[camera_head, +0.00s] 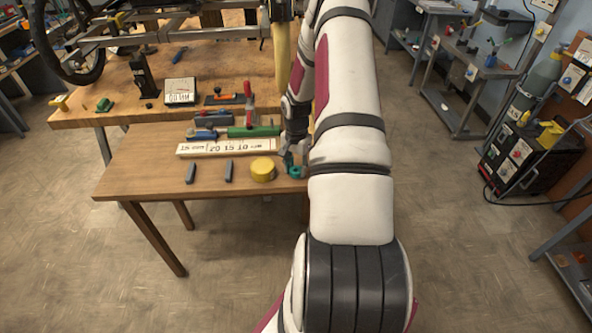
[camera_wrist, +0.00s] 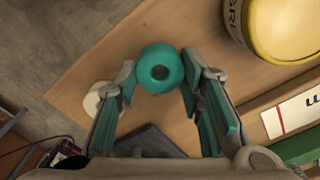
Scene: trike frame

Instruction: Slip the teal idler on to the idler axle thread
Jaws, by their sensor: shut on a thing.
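The teal idler (camera_wrist: 160,53) is a round ring with a dark centre hole. In the wrist view it sits between the tips of my gripper (camera_wrist: 160,76), which is shut on it, with the hole facing the camera. In the head view the idler (camera_head: 298,172) is small, at the right end of the front bench, below my gripper (camera_head: 289,157) and partly beside my arm. I cannot tell whether it touches the bench top. The trike frame (camera_head: 140,40) stands on the rear bench. I cannot make out the idler axle thread in either view.
A yellow round tin (camera_head: 263,168) stands left of the idler; it also shows in the wrist view (camera_wrist: 285,28). Two dark grey blocks (camera_head: 190,173) (camera_head: 229,171), a white marked strip (camera_head: 225,147) and a green-and-red clamp (camera_head: 250,130) are on the front bench (camera_head: 140,180). A pale disc (camera_wrist: 92,103) lies beyond my left finger.

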